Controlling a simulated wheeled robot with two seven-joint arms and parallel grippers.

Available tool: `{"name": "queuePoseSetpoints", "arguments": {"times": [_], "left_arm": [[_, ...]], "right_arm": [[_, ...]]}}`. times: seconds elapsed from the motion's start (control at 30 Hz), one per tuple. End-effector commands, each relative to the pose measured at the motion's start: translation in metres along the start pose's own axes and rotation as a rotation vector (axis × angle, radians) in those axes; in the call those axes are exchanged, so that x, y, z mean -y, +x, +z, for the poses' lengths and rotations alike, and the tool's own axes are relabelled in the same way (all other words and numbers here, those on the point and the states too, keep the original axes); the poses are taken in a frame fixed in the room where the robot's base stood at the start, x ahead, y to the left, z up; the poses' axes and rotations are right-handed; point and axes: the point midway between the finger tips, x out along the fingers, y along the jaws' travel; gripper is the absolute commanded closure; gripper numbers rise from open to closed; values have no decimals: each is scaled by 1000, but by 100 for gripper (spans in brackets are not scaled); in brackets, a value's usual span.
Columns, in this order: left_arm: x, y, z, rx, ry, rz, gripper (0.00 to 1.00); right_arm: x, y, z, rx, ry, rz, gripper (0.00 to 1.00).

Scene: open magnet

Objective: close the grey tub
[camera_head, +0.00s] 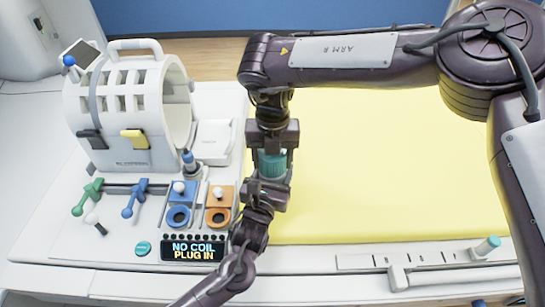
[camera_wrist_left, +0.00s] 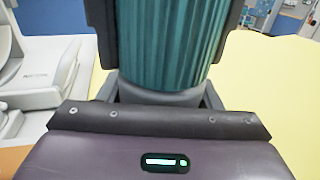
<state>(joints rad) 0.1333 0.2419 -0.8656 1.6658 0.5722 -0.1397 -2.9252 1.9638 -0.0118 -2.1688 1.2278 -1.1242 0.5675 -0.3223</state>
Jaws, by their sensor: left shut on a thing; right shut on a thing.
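A teal ribbed lid (camera_head: 272,165) is between my two grippers, over the left edge of the yellow pad. In the left wrist view the lid (camera_wrist_left: 165,40) is large, with dark fingers on both its sides. My right gripper (camera_head: 272,147) comes from the far side and is shut on the lid. My left gripper (camera_head: 268,187) comes from the near side and is shut just under the lid. Only a dark grey curved band, seemingly the grey tub (camera_wrist_left: 160,95), shows below the lid. The rest of the tub is hidden, so I cannot tell whether the lid is seated on it.
A white arched magnet model (camera_head: 128,160) stands at the left, with a small white box (camera_head: 211,145) beside it. Coloured levers and sockets, a "NO COIL PLUG IN" display (camera_head: 193,249) and a teal button (camera_head: 143,248) are in front. The yellow pad (camera_head: 400,180) is clear.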

Motion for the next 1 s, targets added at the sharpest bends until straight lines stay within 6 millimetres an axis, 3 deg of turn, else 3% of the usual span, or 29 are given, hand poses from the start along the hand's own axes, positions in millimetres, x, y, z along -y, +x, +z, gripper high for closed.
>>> {"name": "queuePoseSetpoints", "arguments": {"times": [0.2,0.23,0.4,0.77,1.0], "left_arm": [[0,0,1,1,-1,0,100],[0,0,1,1,-1,0,100],[0,0,1,1,0,0,100],[0,0,1,1,0,0,100],[0,0,1,1,0,0,100]], "right_arm": [[0,0,0,1,8,-1,69],[0,0,0,1,8,-1,39],[0,0,0,1,8,-1,17],[0,-6,1,1,8,0,16],[0,-48,2,5,8,1,16]]}}
